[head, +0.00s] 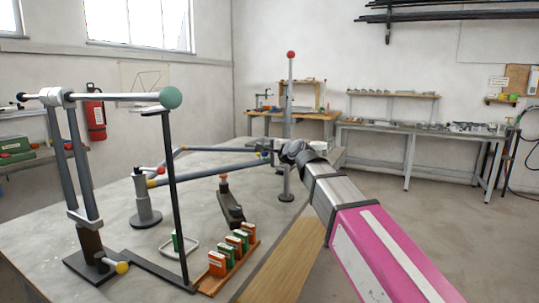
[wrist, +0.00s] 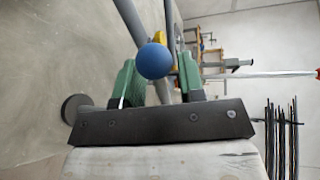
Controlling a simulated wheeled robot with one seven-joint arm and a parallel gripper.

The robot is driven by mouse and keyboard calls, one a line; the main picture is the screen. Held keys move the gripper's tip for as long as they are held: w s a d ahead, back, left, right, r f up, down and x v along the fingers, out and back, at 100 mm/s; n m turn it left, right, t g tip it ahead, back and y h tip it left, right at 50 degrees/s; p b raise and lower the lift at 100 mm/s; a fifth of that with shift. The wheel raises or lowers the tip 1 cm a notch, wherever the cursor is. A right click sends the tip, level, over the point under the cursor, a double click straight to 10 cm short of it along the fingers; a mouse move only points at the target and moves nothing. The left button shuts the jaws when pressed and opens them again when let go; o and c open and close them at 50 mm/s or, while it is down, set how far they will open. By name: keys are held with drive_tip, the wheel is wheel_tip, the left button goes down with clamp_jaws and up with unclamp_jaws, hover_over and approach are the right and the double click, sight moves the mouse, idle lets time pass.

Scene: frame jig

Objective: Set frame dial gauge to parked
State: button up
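A blue ball knob (wrist: 155,61) shows between the two green fingers of my gripper (wrist: 158,72) in the wrist view. The fingers stand apart, and the ball overlaps the left finger in the picture. I cannot tell whether either finger touches it. In the head view my gripper (head: 284,152) is at the far right of the bench, beside the tubes of the bike frame (head: 205,157); its fingers are hard to make out there. I cannot make out a dial face or a parked mark.
A tall post with a red ball (head: 291,55) stands behind my gripper. A stand with a green ball (head: 171,97) rises at the left. A wooden tray of orange and green boxes (head: 231,250) lies at the bench's front. Bare grey bench top (head: 195,205) shows between them.

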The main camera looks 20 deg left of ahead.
drive_tip(key=v, duration=1)
drive_tip(key=shift+s+d, duration=0.15)
drive_tip(key=shift+d, duration=0.1)
drive_tip(key=w+d+f+n+g+h, duration=0.1)
drive_tip(key=w+d+f+n+h, duration=0.2)
drive_tip(key=d+f, duration=1)
drive_tip(key=w+d+f+n+g+h, duration=0.1)
drive_tip(key=w+d+f+g+h, duration=0.3)
drive_tip(key=d+f, duration=0.85)
drive_tip(key=s+d+f+n+g+h, duration=0.1)
drive_tip(key=s+d+f, duration=0.4)
drive_tip(key=d+f, duration=0.5)
drive_tip(key=s+d+f+n+g+h, duration=0.2)
drive_tip(key=s+d+f+h, duration=0.3)
drive_tip(key=d+f, duration=0.4)
wheel_tip(320, 180, down, 5)
drive_tip(key=shift+s+d+f+n, duration=0.15)
drive_tip(key=shift+s+d+n, duration=0.25)
drive_tip(key=shift+n, duration=0.2)
drive_tip(key=shift+a, duration=0.1)
